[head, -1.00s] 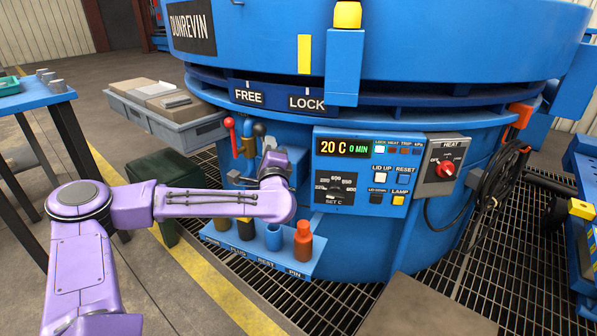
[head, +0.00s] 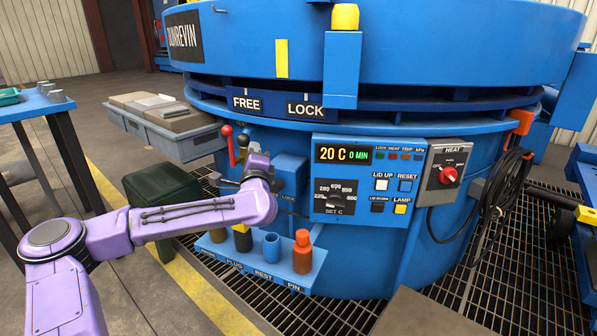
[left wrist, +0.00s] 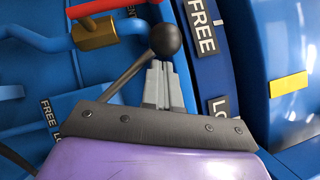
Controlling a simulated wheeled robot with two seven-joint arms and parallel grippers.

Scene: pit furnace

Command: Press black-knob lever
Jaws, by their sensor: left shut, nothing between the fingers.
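The black knob (head: 243,140) tops a thin lever on the front of the blue furnace, just right of a red-handled lever (head: 227,135). In the left wrist view the knob (left wrist: 164,40) sits right at the tips of my left gripper (left wrist: 158,68), and its rod slants down to the left. The gripper's grey fingers are together with nothing between them. I cannot tell whether they touch the knob. My right gripper is not in view.
A control panel (head: 366,178) and a heat switch box (head: 447,170) are right of the arm. A small rack (head: 268,264) holding several coloured cylinders is below it. A grey tray (head: 165,135) juts out at left. FREE and LOCK labels (head: 305,111) mark the ring above.

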